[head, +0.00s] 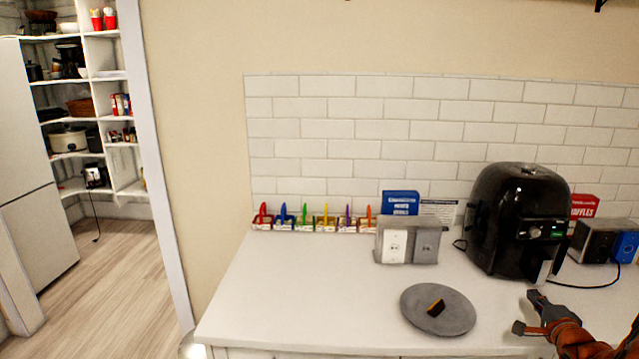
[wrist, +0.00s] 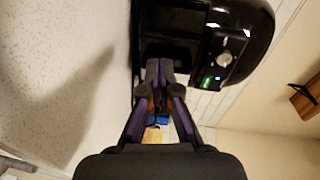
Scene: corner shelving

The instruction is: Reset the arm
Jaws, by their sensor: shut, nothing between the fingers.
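My gripper (head: 527,312) is at the lower right of the head view, over the counter in front of the black air fryer (head: 516,222). In the wrist view my gripper (wrist: 159,68) has its fingers together with nothing between them. The air fryer (wrist: 240,35) fills the top of that view, close beyond the fingertips. A grey plate (head: 412,305) with a small dark brown piece of food (head: 436,307) on it lies to the left of my gripper, apart from it.
The white counter (head: 270,310) is clear at its left. A row of coloured clips (head: 304,217), a grey outlet box (head: 407,241) and a blue box (head: 399,202) stand along the wall. A toaster (head: 593,241) and red box (head: 584,204) stand right of the air fryer. Shelves (head: 78,79) are at far left.

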